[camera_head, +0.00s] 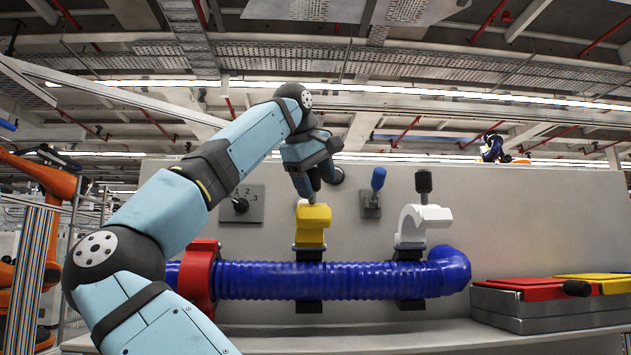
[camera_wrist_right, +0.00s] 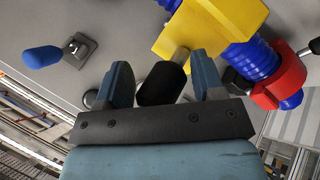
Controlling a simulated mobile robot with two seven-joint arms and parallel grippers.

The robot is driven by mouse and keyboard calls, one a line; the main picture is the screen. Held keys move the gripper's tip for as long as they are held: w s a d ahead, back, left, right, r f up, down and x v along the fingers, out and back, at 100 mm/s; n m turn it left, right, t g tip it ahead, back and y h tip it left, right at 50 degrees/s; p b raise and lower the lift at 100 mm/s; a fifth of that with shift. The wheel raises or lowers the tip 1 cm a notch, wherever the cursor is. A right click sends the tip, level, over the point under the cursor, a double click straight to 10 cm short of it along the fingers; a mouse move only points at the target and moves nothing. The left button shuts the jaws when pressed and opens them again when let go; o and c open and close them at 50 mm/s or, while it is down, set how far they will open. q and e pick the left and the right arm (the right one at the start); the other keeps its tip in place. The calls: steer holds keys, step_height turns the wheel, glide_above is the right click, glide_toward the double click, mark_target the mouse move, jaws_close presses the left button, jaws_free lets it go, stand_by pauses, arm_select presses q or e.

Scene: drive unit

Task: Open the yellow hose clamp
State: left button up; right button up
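The yellow hose clamp (camera_head: 312,222) sits over the blue corrugated hose (camera_head: 345,281) on a black mount. It shows at the top of the right wrist view (camera_wrist_right: 225,28), with a metal stem leading to a black handle (camera_wrist_right: 162,84). My right gripper (camera_head: 314,190) is just above the clamp in the head view and hides the handle there. In the right wrist view my right gripper's two fingers (camera_wrist_right: 163,82) stand apart on either side of the black handle, with narrow gaps visible; the grip does not look closed. My left gripper is not in view.
A white clamp (camera_head: 424,222) with a black handle stands right of the yellow one. A red collar (camera_head: 200,276) is at the hose's left. A blue-handled lever (camera_head: 377,180) and a rotary switch (camera_head: 241,205) are on the grey panel. A box with red and yellow lids (camera_head: 540,289) is right.

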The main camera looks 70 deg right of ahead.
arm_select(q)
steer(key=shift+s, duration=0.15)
arm_select(e)
steer(key=shift+a+r, duration=0.1)
steer(key=shift+a+r, duration=0.2)
steer(key=shift+r, duration=0.1)
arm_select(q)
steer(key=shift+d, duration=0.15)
arm_select(e)
steer(key=v, duration=1.2)
steer(key=shift+a+r, duration=0.2)
steer(key=shift+r, duration=0.15)
steer(key=shift+w, duration=0.2)
